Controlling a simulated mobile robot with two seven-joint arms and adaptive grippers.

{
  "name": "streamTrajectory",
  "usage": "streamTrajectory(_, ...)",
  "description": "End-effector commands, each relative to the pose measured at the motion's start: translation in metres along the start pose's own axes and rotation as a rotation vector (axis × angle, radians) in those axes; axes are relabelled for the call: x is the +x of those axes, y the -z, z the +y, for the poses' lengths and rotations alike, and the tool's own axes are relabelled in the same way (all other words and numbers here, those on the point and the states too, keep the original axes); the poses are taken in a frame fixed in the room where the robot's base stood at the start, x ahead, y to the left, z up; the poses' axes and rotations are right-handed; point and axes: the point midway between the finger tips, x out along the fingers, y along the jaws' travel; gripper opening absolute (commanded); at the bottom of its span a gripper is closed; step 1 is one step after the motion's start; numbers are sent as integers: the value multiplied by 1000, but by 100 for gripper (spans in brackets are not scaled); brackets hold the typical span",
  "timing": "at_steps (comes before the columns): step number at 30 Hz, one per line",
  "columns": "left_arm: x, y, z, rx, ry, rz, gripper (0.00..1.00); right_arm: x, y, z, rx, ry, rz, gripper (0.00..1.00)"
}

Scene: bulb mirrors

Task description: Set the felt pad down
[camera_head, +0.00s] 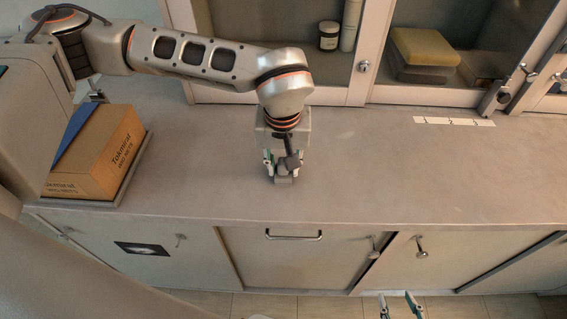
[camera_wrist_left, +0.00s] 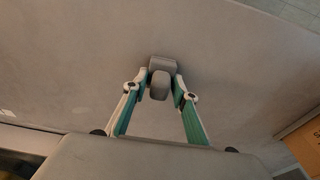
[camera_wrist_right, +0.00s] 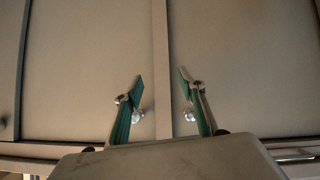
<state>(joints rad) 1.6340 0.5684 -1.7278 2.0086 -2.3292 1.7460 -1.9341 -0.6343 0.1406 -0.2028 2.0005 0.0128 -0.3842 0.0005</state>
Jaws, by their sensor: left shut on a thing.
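The felt pad (camera_head: 284,180) is a small grey block with a rounded grey grip, at the middle of the counter. My left gripper (camera_head: 282,163) points down and is shut on it. In the left wrist view the pad (camera_wrist_left: 163,62) sits between the fingertips of my left gripper (camera_wrist_left: 162,79). The pad is at or just above the counter top; I cannot tell if it touches. My right gripper (camera_head: 399,298) is open and empty, low in front of the cabinets; it also shows in the right wrist view (camera_wrist_right: 160,77).
A white marked strip (camera_head: 454,122) lies at the back right. Glass-fronted cabinets (camera_head: 362,66) stand behind. The counter (camera_head: 400,175) right of the pad is clear.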

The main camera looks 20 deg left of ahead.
Motion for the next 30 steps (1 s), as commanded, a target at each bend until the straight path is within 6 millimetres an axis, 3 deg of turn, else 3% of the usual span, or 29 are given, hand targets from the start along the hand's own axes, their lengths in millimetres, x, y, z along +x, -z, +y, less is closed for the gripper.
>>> streamTrajectory(1, 1, 0, 0, 0, 0, 0, 35, 0, -1, 0, 0, 0, -1, 40)
streamTrajectory(2, 0, 0, 0, 0, 0, 0, 43, 0, 0, 0, -1, 0, -1, 40)
streamTrajectory(3, 0, 0, 0, 0, 0, 0, 44, 0, 0, 0, -1, 0, -1, 40)
streamTrajectory(16, -8, 1, 0, 0, -1, 3, 44, -1, 2, 0, 0, 0, 1, 40)
streamTrajectory(30, -97, 2, 0, 1, -2, 5, 44, -5, 1, -3, 9, 8, -6, 40)
